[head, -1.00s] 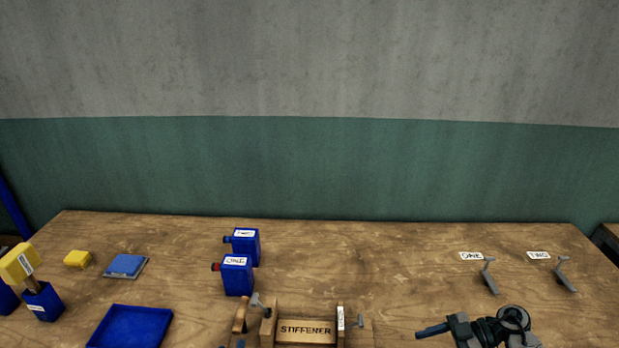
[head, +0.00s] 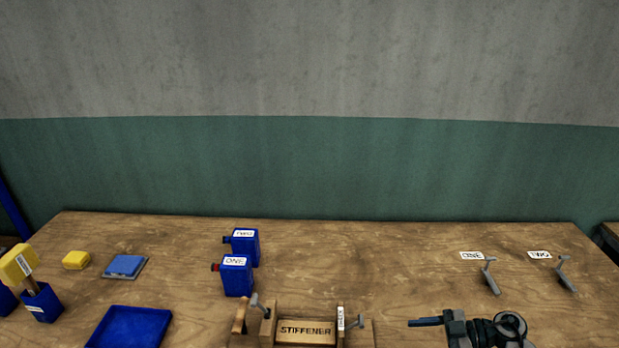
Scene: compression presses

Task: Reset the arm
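My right gripper (head: 424,322) is at the bottom right in the head view, pointing left above the table's front part. Its fingers show as one narrow dark bar, so a gap between them cannot be made out. It touches nothing that I can see. My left gripper is not in view. The wooden press marked STIFFENER (head: 306,330) stands at the bottom middle, left of my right gripper, with its lower part cut off by the frame.
Two blue canisters, ONE (head: 237,278) and TWO (head: 246,249), stand behind the press. A blue tray (head: 130,325), blue pad (head: 126,265), yellow block (head: 76,260) and yellow-headed tool (head: 20,264) are left. Grey levers (head: 490,276) (head: 565,273) are right. The table's middle back is clear.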

